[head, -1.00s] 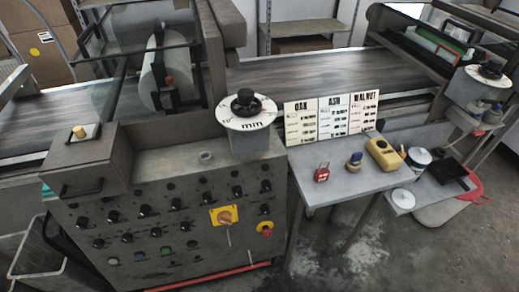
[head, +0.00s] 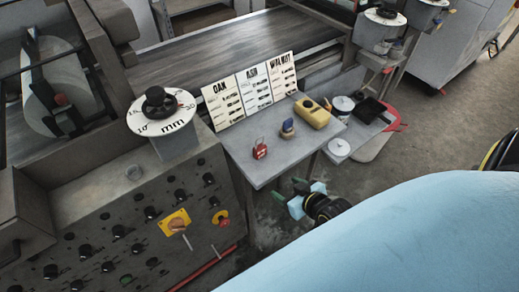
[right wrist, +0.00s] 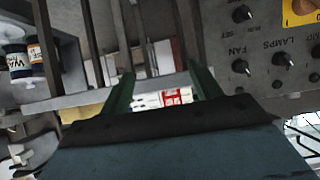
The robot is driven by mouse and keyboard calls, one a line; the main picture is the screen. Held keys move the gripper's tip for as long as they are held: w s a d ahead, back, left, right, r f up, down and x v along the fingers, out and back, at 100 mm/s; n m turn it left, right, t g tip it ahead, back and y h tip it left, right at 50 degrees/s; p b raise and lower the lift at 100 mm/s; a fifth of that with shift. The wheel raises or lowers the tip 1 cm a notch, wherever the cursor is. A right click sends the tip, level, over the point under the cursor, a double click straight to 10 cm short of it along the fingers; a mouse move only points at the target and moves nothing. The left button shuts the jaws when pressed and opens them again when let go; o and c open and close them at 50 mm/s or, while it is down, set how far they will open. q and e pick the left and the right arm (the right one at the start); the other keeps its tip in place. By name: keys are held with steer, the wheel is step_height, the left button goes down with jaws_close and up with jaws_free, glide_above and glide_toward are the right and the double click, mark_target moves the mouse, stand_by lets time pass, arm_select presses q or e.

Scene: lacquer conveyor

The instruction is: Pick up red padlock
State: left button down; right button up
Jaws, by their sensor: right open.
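The red padlock (head: 260,150) stands on the small grey table (head: 262,172), near its left front part, in the head view. My right gripper (head: 289,190) is open and empty, beyond the table's front edge and apart from the padlock. Its green fingers point toward the left of the picture. In the right wrist view the open fingers (right wrist: 163,88) frame a small red-and-white patch that I cannot identify. I cannot make out the padlock there. My left gripper is not in view.
A blue-topped stamp-like object (head: 287,129) and a yellow box (head: 312,113) stand right of the padlock. A sign reading OAK, ASH, WALNUT (head: 250,92) leans behind. The control cabinet (head: 140,225) with knobs stands left of the table.

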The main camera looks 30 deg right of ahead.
steer(key=t, duration=0.2)
glide_toward(262, 151)
steer(key=s, duration=0.1)
steer(key=shift+y, duration=0.3)
steer(key=x, duration=0.4)
steer(key=b+x, duration=0.1)
steer(key=x, duration=0.2)
steer(key=shift+w+d, duration=0.2)
steer(key=shift+w, duration=0.25)
steer(key=b+x, duration=0.1)
steer(key=x, duration=0.4)
steer(key=shift+f, duration=0.1)
steer(key=c, duration=1.1)
step_height(262, 151, up, 10)
steer(key=shift+r+p, duration=0.1)
steer(key=shift+p, duration=1.1)
